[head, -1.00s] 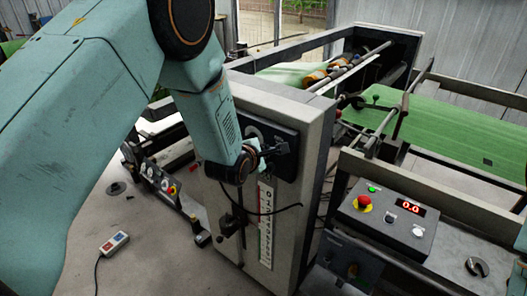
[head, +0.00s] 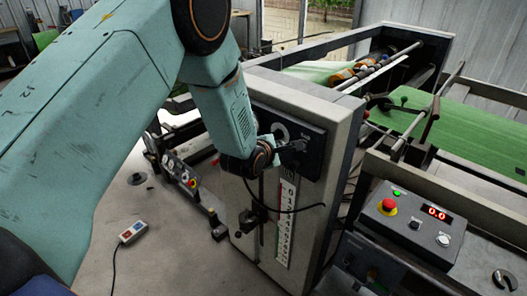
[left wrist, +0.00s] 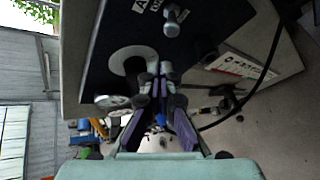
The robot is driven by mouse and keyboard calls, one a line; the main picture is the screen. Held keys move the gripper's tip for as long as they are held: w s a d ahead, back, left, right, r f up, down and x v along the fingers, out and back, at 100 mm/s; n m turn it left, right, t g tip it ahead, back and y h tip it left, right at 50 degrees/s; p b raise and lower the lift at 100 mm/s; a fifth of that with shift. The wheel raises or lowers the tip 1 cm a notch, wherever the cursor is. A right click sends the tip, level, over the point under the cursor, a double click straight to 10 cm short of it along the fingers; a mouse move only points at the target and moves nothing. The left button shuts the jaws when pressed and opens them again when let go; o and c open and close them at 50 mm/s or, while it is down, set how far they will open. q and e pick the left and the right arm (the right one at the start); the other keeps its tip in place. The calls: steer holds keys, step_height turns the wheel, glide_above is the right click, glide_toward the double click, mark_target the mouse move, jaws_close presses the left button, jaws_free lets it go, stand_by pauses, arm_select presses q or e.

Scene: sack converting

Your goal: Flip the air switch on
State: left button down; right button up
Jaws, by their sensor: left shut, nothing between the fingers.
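The black switch panel (head: 313,160) is on the front of the grey cabinet (head: 335,150). In the left wrist view a small metal toggle (left wrist: 172,22) stands out from the panel (left wrist: 110,30), beside a partly cut-off label starting with "A". I cannot tell which way the toggle is set. My left gripper (head: 292,146) is in front of the panel and hides part of it. My right gripper is not visible.
A numbered scale (head: 286,225) and a dark cable (head: 290,210) are below the panel. A control box (head: 413,220) with a red button stands to the right. Green sheet (head: 470,135) runs behind it. A small pendant (head: 133,231) lies on the floor.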

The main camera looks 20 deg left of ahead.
arm_select(q)
steer(key=shift+r+v, duration=0.3)
steer(key=shift+v, duration=4.75)
steer(key=s+f+m+g+b, duration=1.1)
steer(key=s+f+m, duration=1.1)
steer(key=s+f, duration=1.4)
steer(key=shift+s+a+f+m+g, duration=0.2)
steer(key=shift+s+f+m+g, duration=0.1)
steer(key=shift+s+g, duration=0.65)
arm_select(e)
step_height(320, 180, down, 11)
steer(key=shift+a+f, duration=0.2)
